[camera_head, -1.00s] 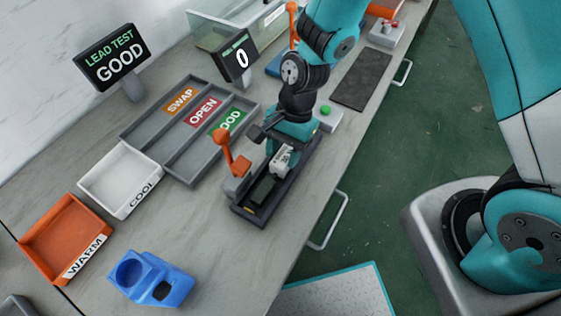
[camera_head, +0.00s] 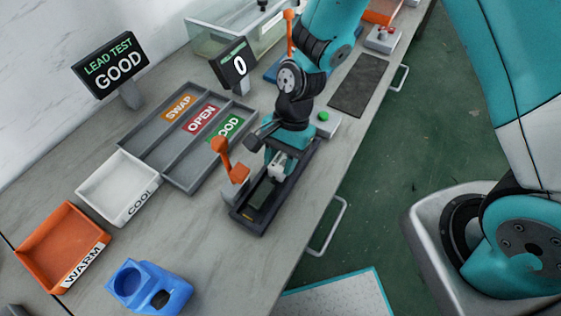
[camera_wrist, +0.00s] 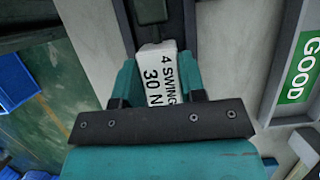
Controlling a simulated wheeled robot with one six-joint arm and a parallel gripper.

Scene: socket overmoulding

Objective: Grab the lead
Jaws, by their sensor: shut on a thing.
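In the head view my gripper (camera_head: 283,152) points down over the dark long fixture (camera_head: 247,220), with a little of the white part (camera_head: 276,166) showing below the fingers. The arm hides much of it, and I cannot tell whether it touches the fixture.
An orange lever (camera_head: 224,153) stands close left of my gripper. A divided grey tray (camera_head: 160,150) marked SWAP, OPEN and GOOD lies left. White COOL (camera_head: 118,188) and orange WARM (camera_head: 62,245) bins and a blue holder (camera_head: 150,287) are nearer. The bench front is clear.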

